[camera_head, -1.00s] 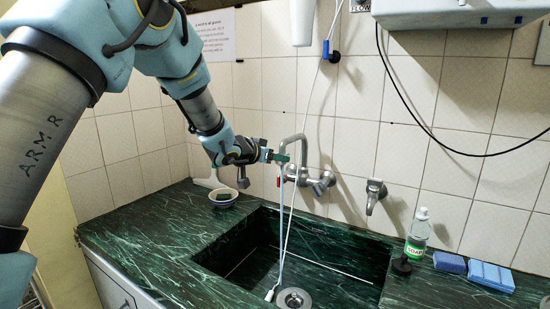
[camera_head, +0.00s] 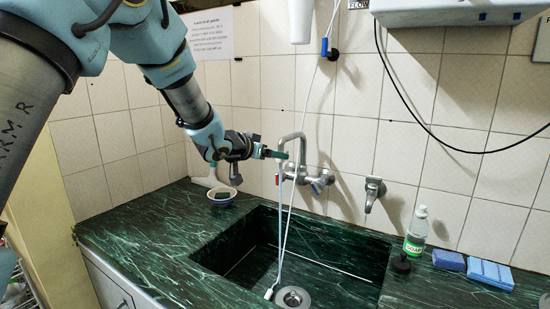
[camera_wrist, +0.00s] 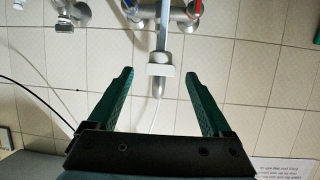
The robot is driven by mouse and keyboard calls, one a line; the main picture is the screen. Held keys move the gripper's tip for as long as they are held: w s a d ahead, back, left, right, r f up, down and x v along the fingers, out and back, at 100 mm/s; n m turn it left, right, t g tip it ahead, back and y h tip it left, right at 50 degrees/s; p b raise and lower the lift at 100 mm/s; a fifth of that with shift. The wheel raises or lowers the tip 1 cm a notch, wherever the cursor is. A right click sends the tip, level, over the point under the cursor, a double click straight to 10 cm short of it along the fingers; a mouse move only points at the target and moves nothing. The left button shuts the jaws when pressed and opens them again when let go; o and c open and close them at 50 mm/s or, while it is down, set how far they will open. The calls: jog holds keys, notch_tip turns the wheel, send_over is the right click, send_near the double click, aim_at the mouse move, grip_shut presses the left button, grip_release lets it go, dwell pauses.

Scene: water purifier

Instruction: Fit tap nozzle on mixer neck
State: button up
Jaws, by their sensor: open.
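The mixer neck (camera_head: 300,148) is a grey bent pipe rising from the wall mixer (camera_head: 314,180) behind the sink. In the wrist view, the grey neck (camera_wrist: 162,36) ends at a pale block-shaped piece, apparently the tap nozzle (camera_wrist: 160,70), with a grey tip beyond it. It looks in line with the neck, but I cannot tell how firmly it is seated. My gripper (camera_head: 275,153) is beside the neck's end. In the wrist view, its green fingers (camera_wrist: 161,74) are spread on either side of the pale piece, with clear gaps and nothing held.
A white hose (camera_head: 283,235) hangs from the neck area into the dark green sink (camera_head: 335,262). A bowl (camera_head: 222,196) stands left on the counter. A second tap (camera_head: 374,193), a soap bottle (camera_head: 416,232) and blue sponges (camera_head: 490,273) are to the right.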

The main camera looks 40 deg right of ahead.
jog(key=b+v, duration=0.1)
jog(key=v, duration=0.7)
jog(key=shift+b, duration=0.3)
jog(key=shift+a, duration=0.15)
